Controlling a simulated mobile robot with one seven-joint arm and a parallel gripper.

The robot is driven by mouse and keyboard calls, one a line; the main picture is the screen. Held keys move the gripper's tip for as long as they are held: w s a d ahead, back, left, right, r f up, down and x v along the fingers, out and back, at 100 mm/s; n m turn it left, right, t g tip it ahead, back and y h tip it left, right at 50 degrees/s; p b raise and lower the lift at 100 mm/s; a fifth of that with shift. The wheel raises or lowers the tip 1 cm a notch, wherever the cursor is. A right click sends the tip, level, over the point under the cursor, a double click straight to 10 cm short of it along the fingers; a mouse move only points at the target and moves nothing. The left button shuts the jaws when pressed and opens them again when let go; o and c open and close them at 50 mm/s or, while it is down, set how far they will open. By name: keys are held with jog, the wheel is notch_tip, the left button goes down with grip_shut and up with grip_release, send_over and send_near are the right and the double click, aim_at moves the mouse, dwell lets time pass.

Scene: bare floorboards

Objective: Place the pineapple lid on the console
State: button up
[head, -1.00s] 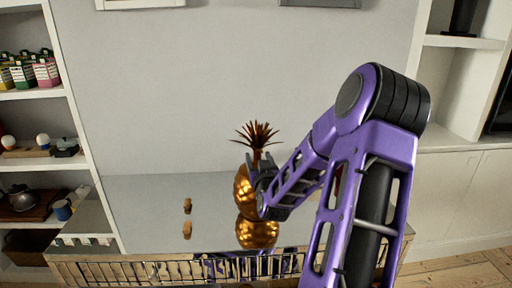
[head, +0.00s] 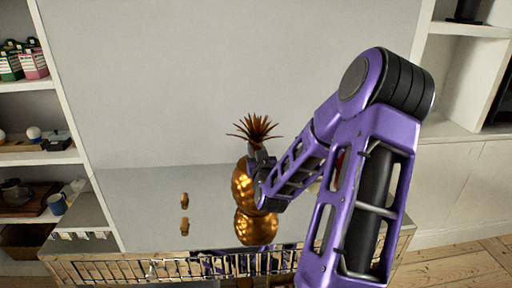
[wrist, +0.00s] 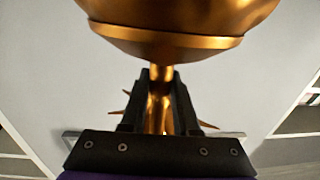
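The golden pineapple (head: 242,187) stands upright on the shiny grey console (head: 140,195), with its reflection below it. Its lid has spiky brown leaves (head: 254,128) and appears seated on the body. My gripper (head: 262,157) reaches in from the right, at the neck just under the leaves. In the wrist view, the dark fingers of my gripper (wrist: 160,95) close around the lid's thin golden stem. The rounded golden lid (wrist: 165,42), with a band at its rim, fills the top of that view. My arm hides part of the pineapple's right side.
A small golden ornament (head: 184,198) stands on the console to the left, with bare surface around it. A plain wall (head: 200,80) rises behind. Stocked shelves (head: 40,155) are at the left, and a white cabinet (head: 460,185) is at the right.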

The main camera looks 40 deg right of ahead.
aim_at(256, 122)
grip_shut()
jog(key=shift+r, duration=0.15)
notch_tip(256, 122, up, 10)
jog(key=shift+f+p, duration=0.1)
jog(key=shift+p, duration=0.6)
